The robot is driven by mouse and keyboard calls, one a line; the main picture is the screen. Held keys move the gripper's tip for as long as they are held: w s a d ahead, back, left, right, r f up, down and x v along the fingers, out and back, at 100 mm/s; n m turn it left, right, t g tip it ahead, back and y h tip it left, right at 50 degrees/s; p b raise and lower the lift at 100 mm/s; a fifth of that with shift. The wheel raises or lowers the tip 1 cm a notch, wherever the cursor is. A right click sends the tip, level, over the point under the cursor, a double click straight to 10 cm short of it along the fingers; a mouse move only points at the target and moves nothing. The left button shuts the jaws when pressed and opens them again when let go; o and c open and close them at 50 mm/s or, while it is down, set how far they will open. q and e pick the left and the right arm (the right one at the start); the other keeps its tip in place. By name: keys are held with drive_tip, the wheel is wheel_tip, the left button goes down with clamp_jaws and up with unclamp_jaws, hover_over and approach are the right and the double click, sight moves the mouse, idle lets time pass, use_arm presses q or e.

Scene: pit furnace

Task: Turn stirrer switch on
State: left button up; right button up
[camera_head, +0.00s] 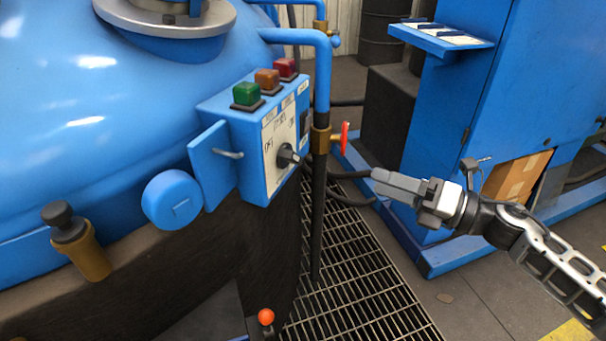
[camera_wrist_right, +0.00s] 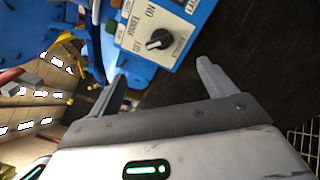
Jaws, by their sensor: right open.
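The stirrer switch is a black rotary knob (camera_head: 288,156) on the pale labelled face of a blue control box (camera_head: 222,109), which is fixed to the side of the big blue vessel. In the right wrist view the knob (camera_wrist_right: 159,39) shows beyond and between the fingers, with "OFF" and "ON" lettering beside it. My right gripper (camera_head: 376,181) is to the right of the box, apart from the knob, its fingers pointing left. In the right wrist view the gripper (camera_wrist_right: 160,78) is open and empty. My left gripper is not in view.
Green (camera_head: 247,93), orange (camera_head: 267,79) and red (camera_head: 286,68) buttons top the box. A blue pipe with a red valve handle (camera_head: 344,139) stands between box and gripper. A blue cabinet (camera_head: 530,90) is at right. Metal grating (camera_head: 350,270) covers the floor below.

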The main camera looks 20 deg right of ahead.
drive_tip(key=n+g, duration=0.1)
drive_tip(key=n, duration=0.1)
drive_tip(key=p, duration=0.3)
approach(298, 159)
drive_tip(key=x, duration=0.8)
drive_tip(key=shift+w+a+f, duration=0.1)
drive_tip(key=shift+w+a, duration=0.15)
drive_tip(key=shift+w, duration=0.05)
drive_tip(key=c, duration=1)
